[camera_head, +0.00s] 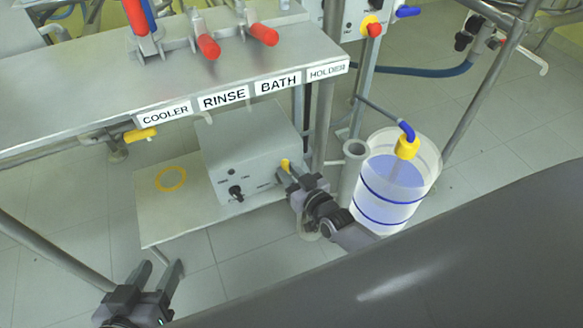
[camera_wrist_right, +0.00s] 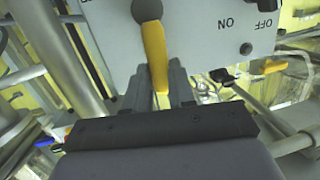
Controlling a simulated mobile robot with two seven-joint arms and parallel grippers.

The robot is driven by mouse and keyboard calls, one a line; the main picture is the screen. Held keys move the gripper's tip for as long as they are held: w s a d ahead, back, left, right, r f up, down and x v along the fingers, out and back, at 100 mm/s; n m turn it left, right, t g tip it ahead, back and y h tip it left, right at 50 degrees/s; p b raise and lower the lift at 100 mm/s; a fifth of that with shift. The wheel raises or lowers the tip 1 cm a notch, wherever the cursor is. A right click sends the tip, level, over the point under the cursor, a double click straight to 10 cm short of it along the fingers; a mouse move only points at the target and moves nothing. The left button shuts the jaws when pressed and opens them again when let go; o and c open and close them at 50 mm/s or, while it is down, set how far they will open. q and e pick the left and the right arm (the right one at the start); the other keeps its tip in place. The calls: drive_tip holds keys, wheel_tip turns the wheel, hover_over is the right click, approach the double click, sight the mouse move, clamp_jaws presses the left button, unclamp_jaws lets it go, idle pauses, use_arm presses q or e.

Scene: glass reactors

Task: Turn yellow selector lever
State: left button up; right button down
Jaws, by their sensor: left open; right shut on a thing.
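The yellow selector lever (camera_wrist_right: 155,55) hangs from a dark round pivot on the grey control box (camera_head: 250,150). In the wrist view the box face carries ON and OFF labels, seen upside down. My right gripper (camera_wrist_right: 160,88) is shut on the lever's free end, with one finger on each side. In the head view only a small yellow bit of the lever (camera_head: 285,164) shows at the tips of my right gripper (camera_head: 286,176). My left gripper (camera_head: 164,268) is open and empty at the lower left, apart from the low shelf.
The box stands on a low metal shelf (camera_head: 160,215) with a yellow ring mark (camera_head: 171,179). A bench (camera_head: 100,85) labelled COOLER, RINSE, BATH and HOLDER overhangs it. A clear container with blue liquid (camera_head: 385,195) stands right of my right gripper.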

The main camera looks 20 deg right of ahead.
use_arm(q)
drive_tip(key=shift+a+r, duration=0.1)
drive_tip(key=shift+a, duration=0.2)
use_arm(e)
drive_tip(key=shift+a, duration=0.2)
drive_tip(key=c, duration=0.9)
unclamp_jaws()
drive_tip(key=shift+c, duration=0.2)
use_arm(q)
drive_tip(key=a+p, duration=0.1)
drive_tip(key=s+a+y+p, duration=0.1)
drive_tip(key=p, duration=0.1)
drive_tip(key=shift+s+f, duration=0.1)
drive_tip(key=shift+f, duration=0.1)
use_arm(e)
drive_tip(key=v, duration=0.7)
use_arm(q)
drive_tip(key=shift+r, duration=0.1)
use_arm(e)
drive_tip(key=shift+s, duration=0.1)
